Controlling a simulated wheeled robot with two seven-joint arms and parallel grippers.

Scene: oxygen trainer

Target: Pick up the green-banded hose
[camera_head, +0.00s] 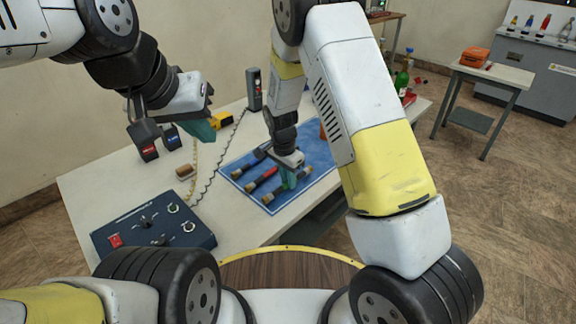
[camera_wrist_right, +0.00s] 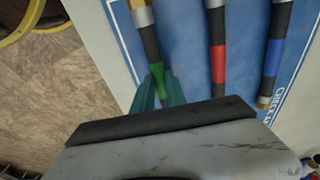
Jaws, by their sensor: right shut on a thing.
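The green-banded hose (camera_head: 277,192) lies on the blue mat (camera_head: 322,158) on the table, nearest the front of the three hoses there. My right gripper (camera_head: 289,178) reaches down onto it. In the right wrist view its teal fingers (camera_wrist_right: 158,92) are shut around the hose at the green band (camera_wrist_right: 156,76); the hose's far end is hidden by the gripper. I cannot tell whether the hose is off the mat. My left gripper (camera_head: 203,128) hangs above the table's back left, and its finger gap does not show clearly.
The red-banded hose (camera_wrist_right: 218,62) and the blue-banded hose (camera_wrist_right: 275,56) lie alongside on the mat. A dark control panel (camera_head: 152,228) with a red switch sits at the table's front left. A coiled cord (camera_head: 212,172) crosses the table. A green bottle (camera_head: 402,82) stands at the far right.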

